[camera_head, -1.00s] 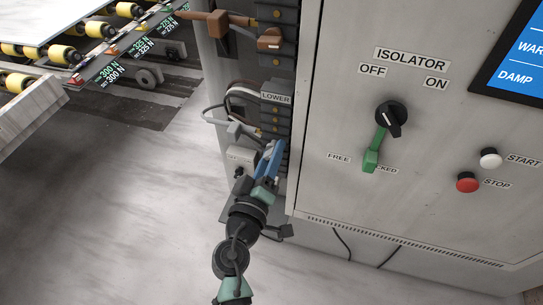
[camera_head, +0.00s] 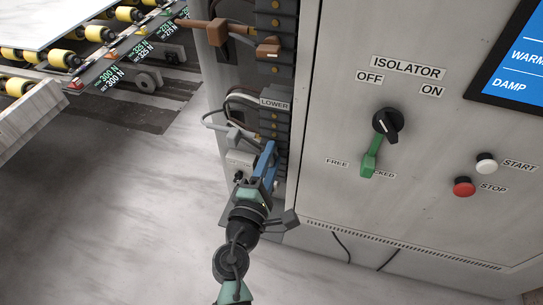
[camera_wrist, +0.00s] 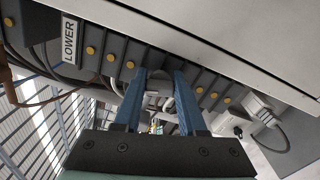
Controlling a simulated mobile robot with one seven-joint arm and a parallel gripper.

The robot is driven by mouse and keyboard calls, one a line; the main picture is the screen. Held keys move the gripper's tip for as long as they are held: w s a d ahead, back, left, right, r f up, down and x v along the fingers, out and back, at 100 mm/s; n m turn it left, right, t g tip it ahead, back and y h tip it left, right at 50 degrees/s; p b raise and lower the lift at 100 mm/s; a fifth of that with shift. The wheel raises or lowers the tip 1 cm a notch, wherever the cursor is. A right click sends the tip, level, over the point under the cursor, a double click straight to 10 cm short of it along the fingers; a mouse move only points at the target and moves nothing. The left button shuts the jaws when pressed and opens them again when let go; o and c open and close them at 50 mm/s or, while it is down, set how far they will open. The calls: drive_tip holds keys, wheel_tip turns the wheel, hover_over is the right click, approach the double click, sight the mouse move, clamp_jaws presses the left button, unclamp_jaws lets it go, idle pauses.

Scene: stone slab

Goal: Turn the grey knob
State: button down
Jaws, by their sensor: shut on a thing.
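My gripper (camera_head: 270,150) has blue fingers and reaches up to the column of dark terminal blocks on the cabinet's left side. In the wrist view, the two fingers (camera_wrist: 161,76) stand a little apart with a pale grey piece (camera_wrist: 155,99) between them near the tips. This appears to be the grey knob, and the gripper is shut on it. Its shape and any pointer mark are mostly hidden by the fingers. In the head view the knob is hidden behind my gripper.
The cabinet front right of my gripper carries a black isolator switch (camera_head: 387,125) with a green lever (camera_head: 370,163), a white start button (camera_head: 486,163) and a red stop button (camera_head: 464,187). Grey plugs and cables (camera_head: 225,127) crowd the left. A roller conveyor stands at upper left.

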drive_tip(key=n+p, duration=0.1)
drive_tip(key=n, duration=0.3)
drive_tip(key=shift+r+n, duration=0.15)
drive_tip(key=shift+n, duration=0.15)
drive_tip(key=shift+a+n+p, duration=0.15)
drive_tip(key=shift+n+p, duration=0.8)
drive_tip(key=shift+n, duration=1.35)
drive_tip(key=c, duration=0.8)
unclamp_jaws()
drive_tip(key=shift+o, duration=0.2)
drive_tip(key=shift+s, duration=0.1)
drive_tip(key=b+v, duration=0.3)
drive_tip(key=v, duration=0.9)
drive_tip(key=shift+s, duration=0.35)
